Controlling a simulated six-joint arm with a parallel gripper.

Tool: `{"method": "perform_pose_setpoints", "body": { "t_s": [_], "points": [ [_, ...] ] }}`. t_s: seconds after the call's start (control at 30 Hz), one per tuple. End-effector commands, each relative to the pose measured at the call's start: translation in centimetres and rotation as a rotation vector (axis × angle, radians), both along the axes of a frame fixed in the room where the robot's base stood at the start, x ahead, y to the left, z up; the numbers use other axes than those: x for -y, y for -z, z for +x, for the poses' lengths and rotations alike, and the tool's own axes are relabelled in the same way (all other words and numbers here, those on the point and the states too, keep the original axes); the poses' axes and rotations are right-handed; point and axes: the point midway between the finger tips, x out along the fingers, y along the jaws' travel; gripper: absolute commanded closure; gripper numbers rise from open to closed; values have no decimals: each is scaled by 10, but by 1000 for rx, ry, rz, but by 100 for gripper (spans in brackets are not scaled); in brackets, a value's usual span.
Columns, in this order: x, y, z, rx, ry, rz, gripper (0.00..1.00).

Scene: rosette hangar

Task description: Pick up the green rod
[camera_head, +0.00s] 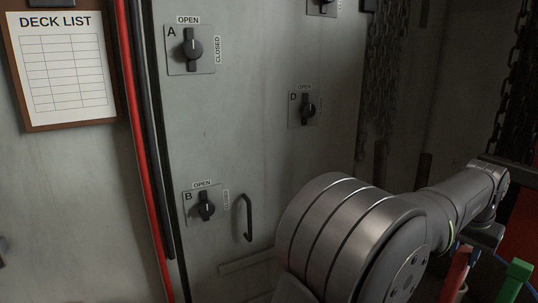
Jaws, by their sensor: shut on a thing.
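A green piece (516,277) with a wider, block-like top stands in the bottom right corner, cut off by the lower edge. It may be the green rod, but its lower part is out of view. My gripper (485,238) is at the end of my arm at the far right, just up and left of the green piece. Only its dark upper part shows clearly. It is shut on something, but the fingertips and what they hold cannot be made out. In the picture a gap shows between this dark part and the green top.
A red upright piece (456,277) stands just below my gripper, and a red surface (523,225) is at the right edge. Chains (385,75) hang behind. A grey panel has several knobs (192,48) and a black handle (246,218). Left are a red pipe (137,130) and deck list board (65,70).

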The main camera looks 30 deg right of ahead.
Motion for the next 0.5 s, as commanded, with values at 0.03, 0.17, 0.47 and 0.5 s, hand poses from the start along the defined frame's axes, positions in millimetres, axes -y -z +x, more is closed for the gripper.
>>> {"method": "perform_pose_setpoints", "body": {
  "t_s": [0.03, 0.17, 0.47, 0.5],
  "points": [
    [0, 3, 0, 0, 0, -1, 100],
    [0, 12, 0, 0, 0, -1, 100],
    [0, 23, 0, 0, 0, -2, 100],
    [0, 23, 0, 0, 0, -2, 100]
  ]
}}
